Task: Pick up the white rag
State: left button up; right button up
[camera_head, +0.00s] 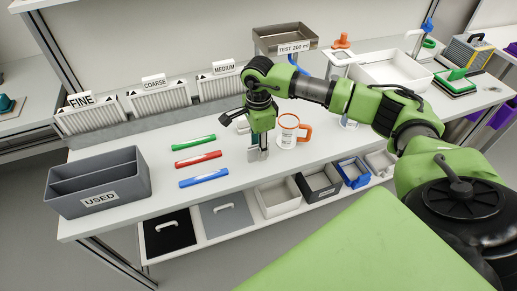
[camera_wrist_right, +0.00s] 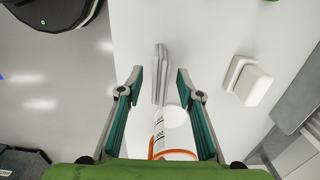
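No cloth is plainly recognisable as the white rag. In the right wrist view a narrow pale grey, folded-looking thing (camera_wrist_right: 161,72) lies just beyond and between my right fingertips. I cannot tell whether it is the rag. My right gripper (camera_wrist_right: 158,82) is open, with a gap between each finger and that thing. In the head view my right gripper (camera_head: 258,154) points down at the bench, left of the mug, and its fingertips are hard to make out. My left gripper is not in view.
A white block (camera_wrist_right: 252,85) lies beside my right finger in the wrist view.

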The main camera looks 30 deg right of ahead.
notch_tip(320, 180, down, 2)
jog(key=shift+f, duration=0.1)
grip_shut()
